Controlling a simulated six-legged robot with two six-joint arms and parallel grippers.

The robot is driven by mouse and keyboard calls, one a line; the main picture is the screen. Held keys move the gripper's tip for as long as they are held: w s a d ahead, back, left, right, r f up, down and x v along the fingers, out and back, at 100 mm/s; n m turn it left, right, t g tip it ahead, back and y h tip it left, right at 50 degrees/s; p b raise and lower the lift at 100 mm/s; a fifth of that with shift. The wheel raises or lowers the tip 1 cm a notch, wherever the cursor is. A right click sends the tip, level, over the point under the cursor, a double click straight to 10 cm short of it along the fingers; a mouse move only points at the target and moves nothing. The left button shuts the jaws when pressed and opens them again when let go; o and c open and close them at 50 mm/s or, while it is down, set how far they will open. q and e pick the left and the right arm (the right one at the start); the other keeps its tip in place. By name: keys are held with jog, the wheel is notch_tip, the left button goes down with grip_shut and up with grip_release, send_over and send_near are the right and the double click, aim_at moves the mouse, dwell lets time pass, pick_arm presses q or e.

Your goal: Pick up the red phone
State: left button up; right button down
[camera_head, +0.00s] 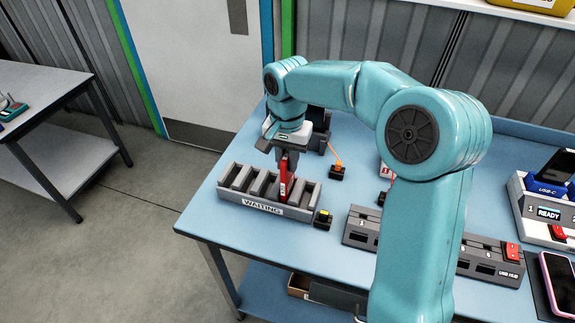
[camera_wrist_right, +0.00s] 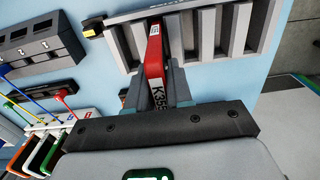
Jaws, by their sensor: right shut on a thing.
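The red phone (camera_head: 284,178) stands upright at the grey rack labelled WAITING (camera_head: 233,196). My right gripper (camera_head: 287,153) is above the rack and shut on the upper part of the phone. In the right wrist view the red phone (camera_wrist_right: 154,52) sits between the fingers of the gripper (camera_wrist_right: 157,92), with a white label on its edge reading K35 and a partly hidden character. Its far end is at the slots of the rack (camera_wrist_right: 190,20); I cannot tell how deep it is in the slot. The left gripper is not in view.
A yellow-and-black plug (camera_head: 323,219) lies by the rack's right end. A grey hub (camera_head: 480,262) with a red item stands to the right, partly behind my arm. A USB-C stand (camera_head: 541,204) and a pink-edged phone (camera_head: 560,283) are at the far right. The table's left front is clear.

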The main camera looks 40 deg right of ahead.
notch_tip(320, 180, up, 19)
jog(key=p, duration=0.2)
jog(key=shift+p, duration=0.35)
jog(key=shift+s+a+f, duration=0.1)
jog(key=shift+s+f, duration=0.05)
